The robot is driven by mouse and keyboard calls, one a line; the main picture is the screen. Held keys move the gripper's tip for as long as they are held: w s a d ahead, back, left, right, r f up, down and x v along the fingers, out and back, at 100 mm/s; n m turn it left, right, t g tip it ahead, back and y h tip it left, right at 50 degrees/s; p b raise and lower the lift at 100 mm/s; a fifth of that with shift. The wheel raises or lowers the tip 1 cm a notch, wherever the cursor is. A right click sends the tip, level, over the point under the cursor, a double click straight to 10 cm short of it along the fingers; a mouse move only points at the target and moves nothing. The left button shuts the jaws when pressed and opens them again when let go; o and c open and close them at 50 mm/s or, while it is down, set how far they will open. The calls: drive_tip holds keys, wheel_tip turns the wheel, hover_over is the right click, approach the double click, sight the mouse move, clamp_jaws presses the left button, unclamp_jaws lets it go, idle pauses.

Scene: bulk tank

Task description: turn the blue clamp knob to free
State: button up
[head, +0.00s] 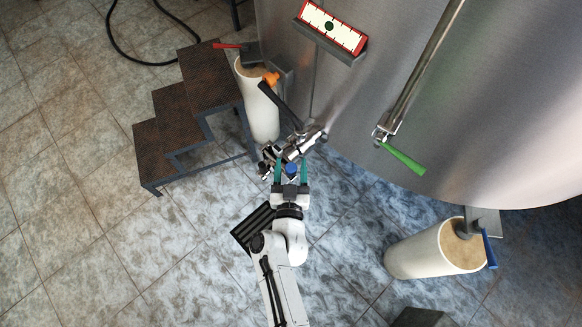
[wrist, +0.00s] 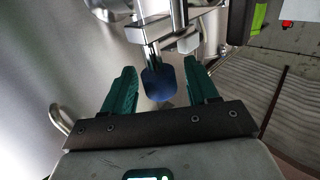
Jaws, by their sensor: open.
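The blue clamp knob (head: 291,170) sits on metal pipe fittings (head: 300,145) low in front of the tank. In the wrist view the knob (wrist: 159,84) hangs at the end of a short metal stem. My gripper (head: 291,163) has its two green fingers spread. In the wrist view the gripper (wrist: 162,80) has one finger on each side of the knob, with visible gaps, so the knob looks untouched. The knob's far side and the full clamp are hidden.
The large steel tank (head: 420,70) fills the back. A green-handled lever (head: 402,158) hangs at right, and a black handle (head: 280,103) angles above the fittings. Rusty steps (head: 185,100) stand left. Pale cylinders stand behind the fittings (head: 258,105) and at lower right (head: 425,252).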

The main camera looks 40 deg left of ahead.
drive_tip(key=c, duration=0.9)
drive_tip(key=shift+c, duration=0.2)
